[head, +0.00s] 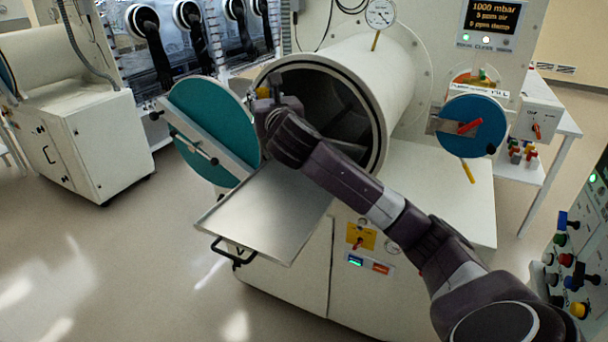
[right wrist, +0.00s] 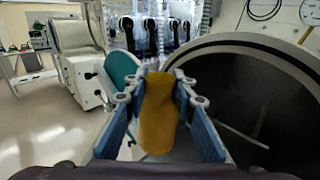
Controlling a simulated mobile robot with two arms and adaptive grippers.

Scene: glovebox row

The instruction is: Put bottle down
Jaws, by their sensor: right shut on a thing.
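My right gripper (right wrist: 157,110) is shut on a yellow-orange bottle (right wrist: 158,115), which stands between its two blue-padded fingers in the right wrist view. In the head view the right gripper (head: 277,100) is at the mouth of the antechamber (head: 397,85), over the inner end of the pulled-out metal tray (head: 265,212). Only a small yellow piece of the bottle (head: 262,93) shows there. The bottle appears held above the tray; the gripper and wrist hide most of it. My left gripper is in neither view.
The round teal door (head: 212,120) hangs open at the left of the antechamber mouth. The tray is bare where visible, with a black handle (head: 232,252) at its front. A small blue round door (head: 482,112) is at the right.

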